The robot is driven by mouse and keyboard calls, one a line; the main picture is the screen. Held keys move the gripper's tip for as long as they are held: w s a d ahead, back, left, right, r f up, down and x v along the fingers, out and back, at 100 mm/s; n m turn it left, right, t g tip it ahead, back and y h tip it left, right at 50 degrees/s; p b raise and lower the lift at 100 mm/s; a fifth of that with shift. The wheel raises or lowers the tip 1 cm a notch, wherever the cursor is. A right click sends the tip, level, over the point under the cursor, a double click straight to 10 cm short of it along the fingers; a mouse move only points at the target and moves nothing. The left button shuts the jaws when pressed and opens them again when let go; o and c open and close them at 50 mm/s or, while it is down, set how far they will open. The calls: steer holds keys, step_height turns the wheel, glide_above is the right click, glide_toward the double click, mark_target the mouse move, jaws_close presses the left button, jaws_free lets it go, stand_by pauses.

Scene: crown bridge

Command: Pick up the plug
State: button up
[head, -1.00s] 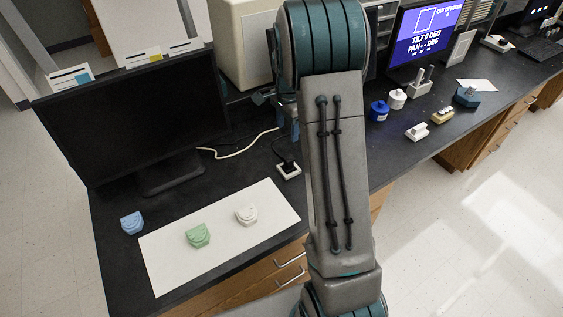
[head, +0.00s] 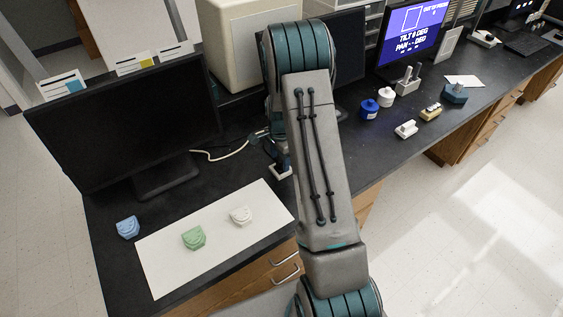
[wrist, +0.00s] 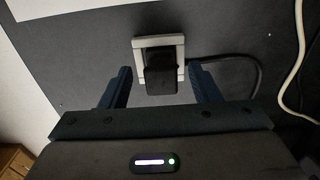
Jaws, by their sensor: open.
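The black plug (wrist: 160,72) stands in a white square socket (wrist: 143,44) in the wrist view, with a black cord running off to the right. My gripper (wrist: 162,84) is open, with one dark blue finger on each side of the plug and a gap showing on both sides. There the white edge of the socket (head: 279,173) shows beside my gripper, whose fingers are not clear.
A white cable (head: 222,155) lies near the socket. A white sheet (head: 165,270) with a green and a white dental model lies at the front left. A dark monitor (head: 120,125) stands at the left, and a beige box (head: 235,45) behind. Small jars (head: 370,109) stand right of my arm.

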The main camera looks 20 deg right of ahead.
steer(key=shift+f, duration=0.8)
steer(key=shift+w, duration=0.1)
steer(key=c, duration=1.2)
steer(key=shift+r, duration=0.15)
